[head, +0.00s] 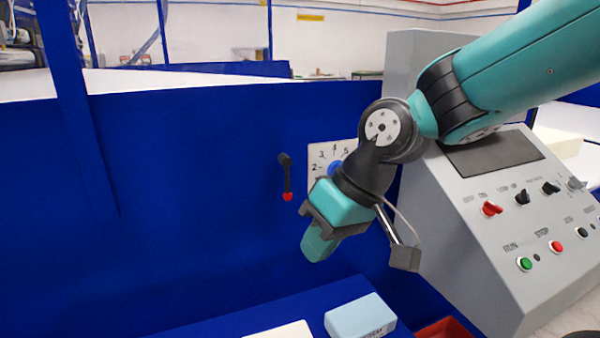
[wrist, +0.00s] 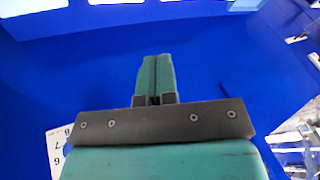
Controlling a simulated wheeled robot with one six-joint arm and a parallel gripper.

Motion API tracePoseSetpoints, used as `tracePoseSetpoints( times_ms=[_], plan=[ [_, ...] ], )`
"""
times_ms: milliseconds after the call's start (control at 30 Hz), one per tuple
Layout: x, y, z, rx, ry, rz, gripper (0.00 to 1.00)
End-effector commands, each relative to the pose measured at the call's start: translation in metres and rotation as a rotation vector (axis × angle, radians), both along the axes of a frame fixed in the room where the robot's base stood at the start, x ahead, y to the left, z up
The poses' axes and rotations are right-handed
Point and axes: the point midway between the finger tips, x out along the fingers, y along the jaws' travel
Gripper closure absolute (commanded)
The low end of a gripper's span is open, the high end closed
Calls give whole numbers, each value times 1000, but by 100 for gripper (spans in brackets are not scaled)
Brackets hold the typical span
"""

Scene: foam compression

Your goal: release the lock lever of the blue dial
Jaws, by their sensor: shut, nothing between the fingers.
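The blue dial (head: 336,167) sits on a white numbered scale plate (head: 317,157) on the blue panel. My arm covers most of the dial and the right part of the plate. The lock lever (head: 287,178) is left of the plate, a black handle with a red tip hanging downward. My gripper (head: 314,249) is in front of the panel, below and right of the lever and apart from it, pointing down. In the wrist view its green fingers (wrist: 155,75) are closed together with nothing between them. A corner of the scale plate (wrist: 60,150) shows at lower left there; the lever is not clearly visible.
A grey control console (head: 480,230) with switches and buttons stands at the right. A light blue foam block (head: 360,318) lies below my gripper, with a white piece (head: 284,330) left of it and a red tray (head: 447,328) right of it. The panel left of the lever is clear.

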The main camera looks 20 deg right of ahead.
Motion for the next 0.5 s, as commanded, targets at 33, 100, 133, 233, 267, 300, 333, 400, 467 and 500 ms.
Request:
tracePoseSetpoints(
  times_ms=[33, 100, 133, 233, 267, 300, 333, 400, 467, 500],
  plan=[
    [30, -14, 23, 25, -15, -81, 100],
    [66, -34, 34, 60, -49, -176, 100],
    [79, -43, 38, 73, -63, -214, 100],
    [115, -71, 47, 108, -103, -321, 100],
    [123, -78, 48, 116, -112, -345, 100],
    [131, -86, 50, 124, -124, -370, 100],
    [137, -91, 50, 130, -131, -387, 100],
    [144, -99, 51, 138, -141, -410, 100],
    [147, -102, 50, 141, -146, -420, 100],
    [147, -102, 50, 142, -149, -422, 100]
  ],
)
